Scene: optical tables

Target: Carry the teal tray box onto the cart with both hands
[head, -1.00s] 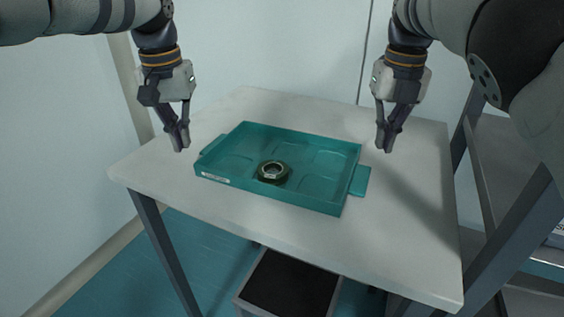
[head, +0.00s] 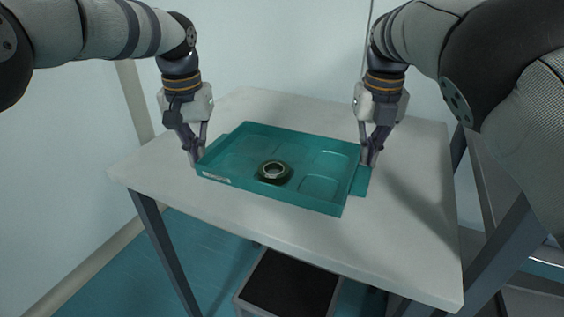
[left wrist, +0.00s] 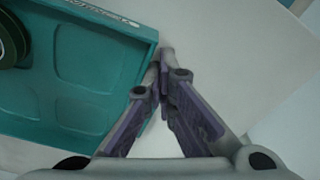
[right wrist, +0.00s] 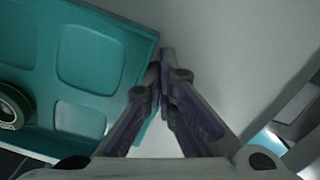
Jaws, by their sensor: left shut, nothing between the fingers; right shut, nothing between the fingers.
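The teal tray box (head: 318,189) lies flat on the white table, with a round dark-and-metal ring part (head: 274,171) inside it. The tray also shows in the left wrist view (left wrist: 95,88) and the right wrist view (right wrist: 110,20). My left gripper (head: 197,162) is shut and empty at the tray's left end, over its left handle, which it mostly hides. My right gripper (head: 369,161) is shut and empty at the right end, just above the right handle (head: 361,181). I cannot tell whether either gripper touches the tray. No cart is clearly identifiable.
The white table (head: 408,240) has free room to the right and in front of the tray. A grey-framed shelf unit (head: 500,240) stands close to the table's right side. A dark-topped box (head: 290,285) sits below the table's front edge. A wall stands behind.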

